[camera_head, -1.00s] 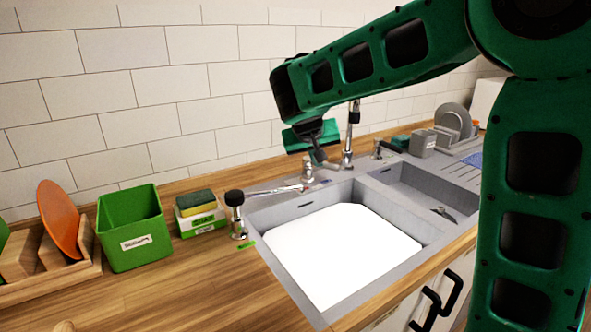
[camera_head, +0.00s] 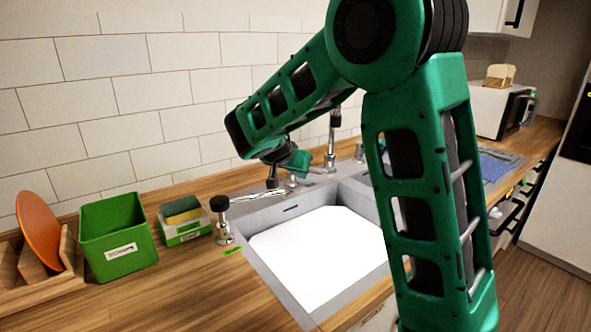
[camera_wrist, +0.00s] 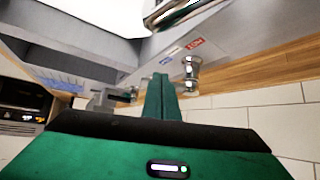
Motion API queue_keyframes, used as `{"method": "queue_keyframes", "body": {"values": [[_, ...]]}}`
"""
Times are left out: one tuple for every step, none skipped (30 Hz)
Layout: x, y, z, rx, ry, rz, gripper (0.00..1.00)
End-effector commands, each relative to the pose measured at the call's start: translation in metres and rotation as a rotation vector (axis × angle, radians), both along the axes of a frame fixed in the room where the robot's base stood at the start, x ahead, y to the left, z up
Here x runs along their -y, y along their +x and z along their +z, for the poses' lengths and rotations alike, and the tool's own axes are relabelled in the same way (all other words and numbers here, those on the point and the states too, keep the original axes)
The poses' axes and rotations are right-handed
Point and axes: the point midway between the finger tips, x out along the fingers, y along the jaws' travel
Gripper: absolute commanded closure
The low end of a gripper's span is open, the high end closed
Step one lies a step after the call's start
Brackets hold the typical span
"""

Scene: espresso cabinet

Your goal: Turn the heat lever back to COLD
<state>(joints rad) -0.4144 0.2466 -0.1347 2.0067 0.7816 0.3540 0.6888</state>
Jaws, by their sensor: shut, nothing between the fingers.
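A short chrome fitting (camera_wrist: 190,75), which looks like the heat lever, stands on the grey sink ledge in the wrist view. The lever's exact turn is unclear.
The sink (camera_head: 360,217) has a bright white basin. A black-topped chrome fitting (camera_head: 222,232) and a tall chrome tap (camera_head: 332,140) stand around it. A green box (camera_head: 118,240), a sponge holder (camera_head: 185,222) and an orange plate (camera_head: 40,230) are on the left counter.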

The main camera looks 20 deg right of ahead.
Motion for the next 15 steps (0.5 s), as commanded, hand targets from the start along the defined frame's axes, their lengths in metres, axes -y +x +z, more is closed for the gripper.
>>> {"method": "queue_keyframes", "body": {"values": [[0.008,0.004,-0.007,-0.003,-0.002,-0.005,1.00],[0.011,0.006,-0.011,-0.002,-0.002,-0.006,1.00],[0.015,0.009,-0.015,-0.003,-0.001,-0.006,1.00],[0.019,0.012,-0.016,-0.001,-0.001,-0.006,1.00],[0.023,0.016,-0.015,0.000,-0.001,-0.006,1.00],[0.028,0.020,-0.015,0.001,-0.001,-0.006,1.00],[0.031,0.022,-0.015,0.001,0.000,-0.005,1.00],[0.034,0.024,-0.015,0.002,-0.001,-0.006,1.00],[0.037,0.027,-0.015,0.001,0.000,-0.006,1.00],[0.039,0.028,-0.015,0.001,-0.001,-0.006,1.00],[0.041,0.030,-0.015,0.001,0.000,-0.005,1.00],[0.043,0.032,-0.015,0.000,0.000,-0.004,1.00],[0.044,0.033,-0.015,0.001,-0.001,-0.004,1.00],[0.045,0.033,-0.015,0.001,-0.001,-0.004,1.00],[0.046,0.034,-0.015,0.000,-0.001,-0.004,1.00]]}}
